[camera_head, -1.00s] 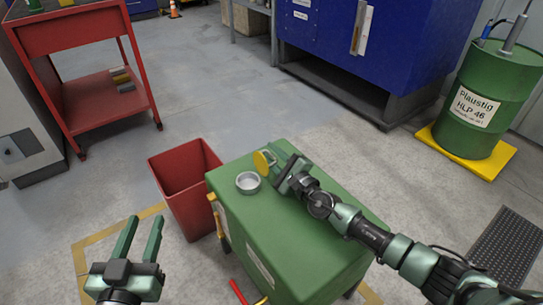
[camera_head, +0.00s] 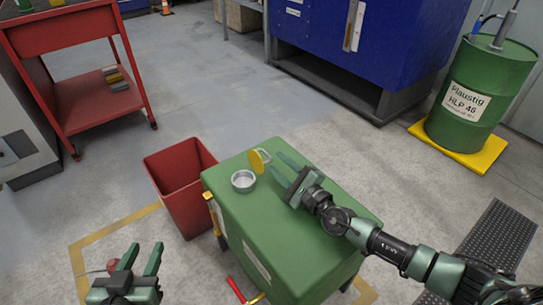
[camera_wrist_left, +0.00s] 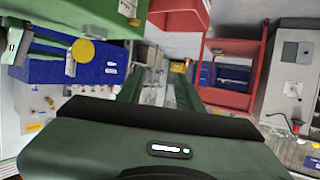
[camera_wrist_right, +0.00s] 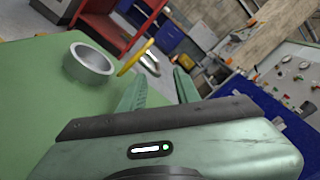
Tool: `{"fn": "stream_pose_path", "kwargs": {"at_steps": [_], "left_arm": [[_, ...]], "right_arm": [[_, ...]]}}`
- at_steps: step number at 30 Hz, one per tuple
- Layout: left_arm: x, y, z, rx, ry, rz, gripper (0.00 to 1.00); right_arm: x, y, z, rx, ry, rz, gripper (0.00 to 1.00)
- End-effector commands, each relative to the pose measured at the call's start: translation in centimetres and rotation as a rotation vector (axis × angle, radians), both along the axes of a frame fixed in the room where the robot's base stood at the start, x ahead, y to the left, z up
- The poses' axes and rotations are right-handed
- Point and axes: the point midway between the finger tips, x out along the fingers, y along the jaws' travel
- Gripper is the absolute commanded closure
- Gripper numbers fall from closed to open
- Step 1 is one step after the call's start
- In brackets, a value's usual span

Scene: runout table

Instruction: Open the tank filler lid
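The green tank (camera_head: 290,220) has a round metal filler neck (camera_head: 243,181) on top, and its mouth is uncovered. The yellow filler lid (camera_head: 257,162) stands tilted up behind the neck, with a metal loop at its side. The right wrist view shows the neck (camera_wrist_right: 90,62) and the lid edge-on (camera_wrist_right: 136,57). My right gripper (camera_head: 279,172) is open over the tank top, just right of the lid, with nothing visible between its fingers. My left gripper (camera_head: 142,248) is open and empty, left of the tank and away from it.
A red bin (camera_head: 178,178) stands against the tank's left side. A red cart (camera_head: 75,75) is at the back left. A green drum (camera_head: 484,90) stands on a yellow pallet at the right. A blue cabinet (camera_head: 390,40) is behind. Red-handled tools (camera_head: 237,290) hang at the tank's front.

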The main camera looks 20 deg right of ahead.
Motion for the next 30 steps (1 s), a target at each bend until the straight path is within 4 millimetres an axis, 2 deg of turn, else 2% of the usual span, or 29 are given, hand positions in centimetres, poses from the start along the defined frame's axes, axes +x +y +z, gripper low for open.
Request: {"fn": "stream_pose_path", "kwargs": {"at_steps": [5, 20, 23, 26, 30], "left_arm": [[-0.3, 0.1, -0.5, 0.007, 0.028, 0.002, 0.64], [-0.3, 0.2, -0.8, 0.009, 0.040, 0.002, 0.64], [-0.5, 0.3, -2.4, 0.024, 0.103, 0.005, 0.64], [-1.2, 0.8, -5.9, 0.054, 0.233, 0.011, 0.64], [-3.7, 1.8, -11.8, 0.100, 0.445, 0.022, 0.64]], "right_arm": [[-0.9, -0.4, 0.1, 0.000, -0.002, 0.000, 0.69], [-0.9, -0.3, 0.3, 0.000, -0.001, 0.000, 0.69], [-0.9, -0.3, 1.3, 0.000, -0.001, 0.000, 0.69], [-0.9, -0.3, 3.1, 0.001, -0.002, 0.000, 0.69], [-0.9, -0.3, 5.4, 0.000, -0.001, 0.000, 0.69]]}}
